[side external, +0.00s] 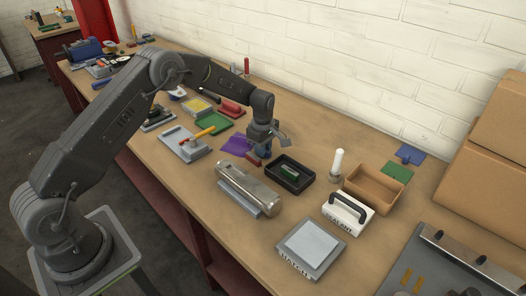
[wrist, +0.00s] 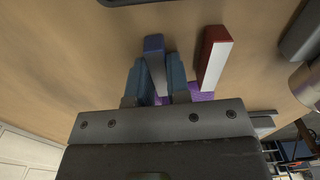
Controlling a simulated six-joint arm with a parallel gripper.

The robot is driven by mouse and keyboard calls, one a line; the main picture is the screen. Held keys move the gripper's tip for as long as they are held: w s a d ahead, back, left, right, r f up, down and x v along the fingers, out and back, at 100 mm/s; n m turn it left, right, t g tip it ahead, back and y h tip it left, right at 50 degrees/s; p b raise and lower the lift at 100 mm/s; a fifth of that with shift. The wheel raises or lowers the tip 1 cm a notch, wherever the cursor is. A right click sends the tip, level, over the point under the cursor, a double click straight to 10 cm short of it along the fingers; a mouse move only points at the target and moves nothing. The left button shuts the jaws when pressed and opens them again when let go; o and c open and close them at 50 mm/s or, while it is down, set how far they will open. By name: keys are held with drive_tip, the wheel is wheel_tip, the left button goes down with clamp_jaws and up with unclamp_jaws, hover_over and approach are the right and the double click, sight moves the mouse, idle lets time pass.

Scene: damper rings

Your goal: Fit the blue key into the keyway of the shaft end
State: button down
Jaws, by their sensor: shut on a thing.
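My gripper (side external: 263,152) is low over the bench, beside the purple mat (side external: 236,146). In the wrist view my gripper (wrist: 157,80) has its two teal fingers shut on the blue key (wrist: 154,50), which sticks out past the fingertips. In the side view the key is hard to tell from the fingers. The shaft (side external: 248,187), a thick metal cylinder, lies on a grey block in front of the gripper, apart from it. Part of a metal cylinder, likely the shaft, shows at the right edge of the wrist view (wrist: 310,85). I cannot make out the keyway.
A red block with a white face (wrist: 215,55) stands close beside the key. A black tray (side external: 306,184) holding a green piece is right of the gripper. A wooden tray (side external: 375,205), a white handled block (side external: 347,214) and a grey block (side external: 311,248) stand further right.

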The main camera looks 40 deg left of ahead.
drive_tip(key=shift+r, duration=0.15)
drive_tip(key=shift+r, duration=0.3)
drive_tip(key=r, duration=0.3)
drive_tip(key=shift+a+r, duration=0.25)
drive_tip(key=shift+r, duration=0.15)
drive_tip(key=s+a+r, duration=0.6)
drive_tip(key=a, duration=0.3)
drive_tip(key=shift+s+r, duration=0.2)
drive_tip(key=shift+s, duration=0.05)
drive_tip(key=shift+a, duration=0.1)
drive_tip(key=shift+m, duration=0.5)
drive_tip(key=s+d, duration=0.3)
drive_tip(key=d, duration=0.1)
drive_tip(key=s+d, duration=0.3)
drive_tip(key=d, duration=0.2)
drive_tip(key=s+d+r, duration=0.1)
drive_tip(key=s+d, duration=0.1)
drive_tip(key=d, duration=0.3)
drive_tip(key=shift+s+d, duration=0.1)
drive_tip(key=shift+s, duration=0.3)
